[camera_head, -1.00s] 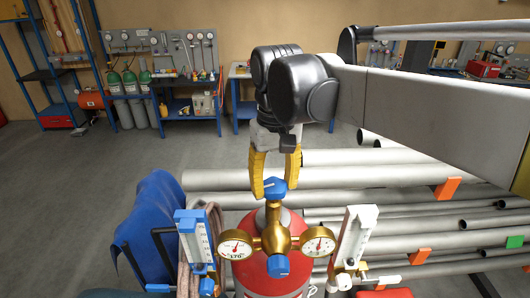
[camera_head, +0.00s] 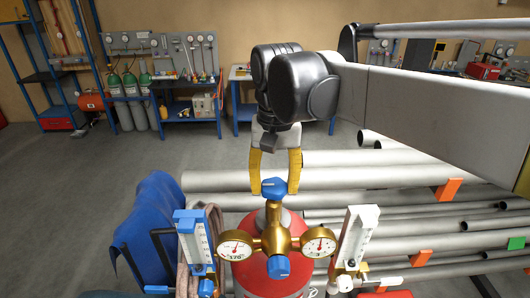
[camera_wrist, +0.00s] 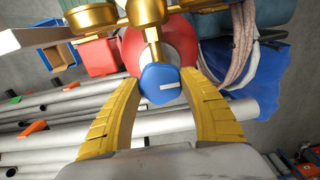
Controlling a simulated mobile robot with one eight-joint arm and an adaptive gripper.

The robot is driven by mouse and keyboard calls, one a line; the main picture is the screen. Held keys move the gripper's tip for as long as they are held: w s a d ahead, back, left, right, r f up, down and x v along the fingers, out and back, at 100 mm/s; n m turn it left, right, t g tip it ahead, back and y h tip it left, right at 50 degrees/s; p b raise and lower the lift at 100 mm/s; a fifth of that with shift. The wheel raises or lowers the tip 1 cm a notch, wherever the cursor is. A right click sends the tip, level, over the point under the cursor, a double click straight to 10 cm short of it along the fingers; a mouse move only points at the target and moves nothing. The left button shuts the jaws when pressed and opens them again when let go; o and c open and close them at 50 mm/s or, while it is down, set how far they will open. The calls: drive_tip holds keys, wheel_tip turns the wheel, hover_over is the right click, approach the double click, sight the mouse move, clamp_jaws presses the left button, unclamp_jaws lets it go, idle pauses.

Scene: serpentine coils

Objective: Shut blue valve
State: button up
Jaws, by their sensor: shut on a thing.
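A brass regulator (camera_head: 272,234) with two round dials is mounted on a red cylinder (camera_head: 268,283). A blue valve knob (camera_head: 274,188) with a pale mark sits at its top, and another blue knob (camera_head: 278,266) is low on its front. My gripper (camera_head: 275,190) reaches down from above, its yellow fingers on both sides of the top knob. In the wrist view, the fingertips of my gripper (camera_wrist: 160,79) close on opposite sides of the blue valve knob (camera_wrist: 160,84).
Flow tubes stand left (camera_head: 195,240) and right (camera_head: 354,238) of the regulator, close to the knobs. A blue cloth (camera_head: 150,225) hangs at the left. Grey pipes (camera_head: 400,178) lie on a rack behind and to the right. Open floor is at the back left.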

sight(274, 185)
drive_tip(key=o, duration=1.2)
drive_tip(key=shift+r, duration=0.1)
wheel_tip(274, 185, up, 12)
drive_tip(key=shift+f, duration=0.1)
